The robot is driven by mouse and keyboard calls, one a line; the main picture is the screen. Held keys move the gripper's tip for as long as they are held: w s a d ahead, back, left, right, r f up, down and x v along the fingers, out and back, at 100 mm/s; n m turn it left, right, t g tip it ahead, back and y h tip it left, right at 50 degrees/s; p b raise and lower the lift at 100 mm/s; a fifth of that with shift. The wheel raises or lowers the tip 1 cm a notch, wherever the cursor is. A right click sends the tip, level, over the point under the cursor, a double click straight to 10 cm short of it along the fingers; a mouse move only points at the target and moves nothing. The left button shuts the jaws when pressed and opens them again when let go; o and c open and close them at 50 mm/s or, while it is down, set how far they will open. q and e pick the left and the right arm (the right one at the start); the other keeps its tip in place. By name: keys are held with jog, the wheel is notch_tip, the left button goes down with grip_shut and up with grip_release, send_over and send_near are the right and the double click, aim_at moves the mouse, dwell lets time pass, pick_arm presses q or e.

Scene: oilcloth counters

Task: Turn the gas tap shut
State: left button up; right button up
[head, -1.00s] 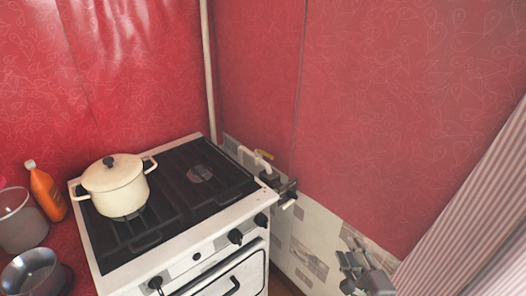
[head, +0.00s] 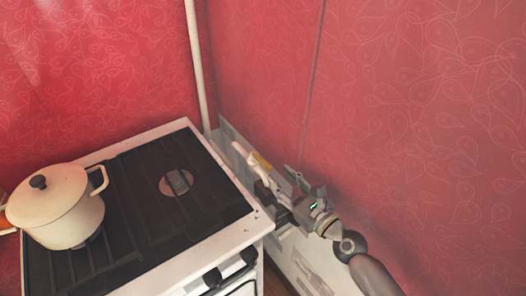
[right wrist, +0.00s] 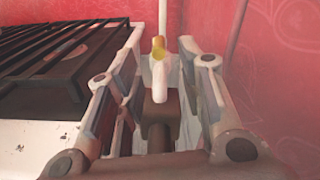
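The gas tap has a yellow handle (head: 262,160) and sits on a white pipe low on the right wall, beside the stove's back right side. The handle appears to lie along the pipe. My right gripper (head: 287,191) is open, near the wall and short of the handle. In the right wrist view the yellow handle (right wrist: 158,48) shows beyond the open fingers (right wrist: 160,85), roughly centred between them. My left gripper is out of view.
The white stove (head: 190,247) with black grates stands close on the left of the tap. A cream lidded pot (head: 66,215) is on its left side. The red patterned wall (head: 400,110) is close on the right. A vertical white pipe (head: 196,65) runs up the corner.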

aim_at(261, 159)
jog(key=x, duration=0.4)
jog(key=shift+w+a+r, duration=0.2)
jog(key=shift+a, duration=0.2)
jog(key=x, duration=0.4)
jog(key=shift+w+a+f, duration=0.15)
jog(key=shift+w, duration=0.4)
jog(key=shift+c, duration=0.3)
jog(key=c, duration=0.5)
grip_shut()
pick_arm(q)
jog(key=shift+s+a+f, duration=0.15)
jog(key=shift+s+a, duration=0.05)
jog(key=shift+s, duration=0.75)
